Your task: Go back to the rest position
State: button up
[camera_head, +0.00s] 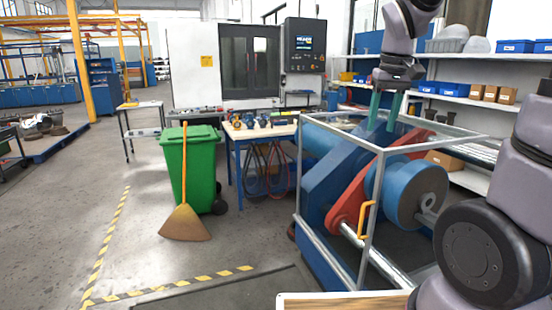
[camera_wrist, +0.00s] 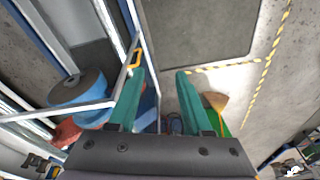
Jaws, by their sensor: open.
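My gripper (camera_head: 382,126) has two green fingers.
A metal frame (camera_head: 372,222) surrounds the machine close to my gripper, with an orange handle (camera_head: 366,217) on it. A green bin (camera_head: 190,165) with a broom (camera_head: 185,222) stands left. Shelves (camera_head: 480,98) stand behind right. Open floor (camera_head: 70,215) lies at left.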

jog(key=s+a+r+m+t+y, duration=0.1)
jog(key=s+r+m+t, duration=0.3)
jog(key=s, duration=0.8)
notch_tip(320, 180, up, 2)
jog(key=shift+s+a+r+m+t+y, duration=0.15)
jog(key=shift+s+m+t+y, duration=0.15)
jog(key=shift+t, duration=0.3)
